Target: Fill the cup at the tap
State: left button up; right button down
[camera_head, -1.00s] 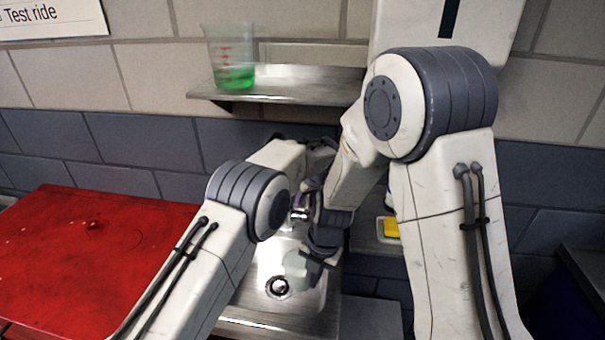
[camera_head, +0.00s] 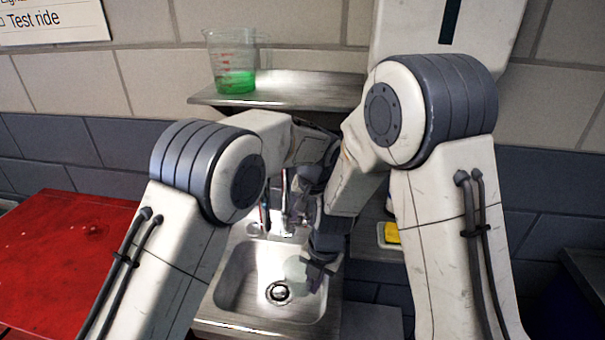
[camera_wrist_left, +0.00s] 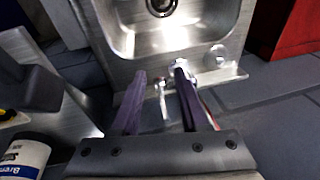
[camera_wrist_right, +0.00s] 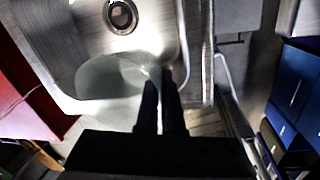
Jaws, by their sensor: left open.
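The clear, slightly greenish cup (camera_head: 297,268) is low in the sink basin, beside the drain, and also shows in the right wrist view (camera_wrist_right: 108,78). My right gripper (camera_head: 320,266) is at its right side; its dark fingertips (camera_wrist_right: 160,85) are close together at the cup's edge, apparently shut on its wall. The chrome tap (camera_head: 286,205) stands at the back of the sink. My left gripper (camera_head: 304,182) is open near the tap; its purple fingers (camera_wrist_left: 160,85) appear on either side of the tap (camera_wrist_left: 164,98). I cannot tell whether water runs or whether the fingers touch the tap.
The steel sink (camera_head: 228,290) has a dark drain (camera_head: 279,292). A shelf (camera_head: 300,88) above holds a measuring jug (camera_head: 234,62) with green liquid. A red bench (camera_head: 60,250) is at left. A yellow sponge (camera_head: 391,233) lies right of the sink. My two arms are close together.

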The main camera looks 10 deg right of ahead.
pick_arm(q)
jog(key=s+a+r+m+t+h, duration=0.1)
jog(key=s+r+m, duration=0.2)
jog(key=r, duration=0.6)
jog(key=s+a+r+m+t, duration=0.1)
jog(key=s+r+m+t, duration=0.1)
jog(key=s+r+m, duration=0.2)
jog(key=s+r, duration=0.3)
jog(key=r, duration=0.3)
jog(key=shift+r+m+t+h, duration=0.2)
jog(key=shift+m+t+h, duration=0.1)
jog(key=shift+h, duration=0.1)
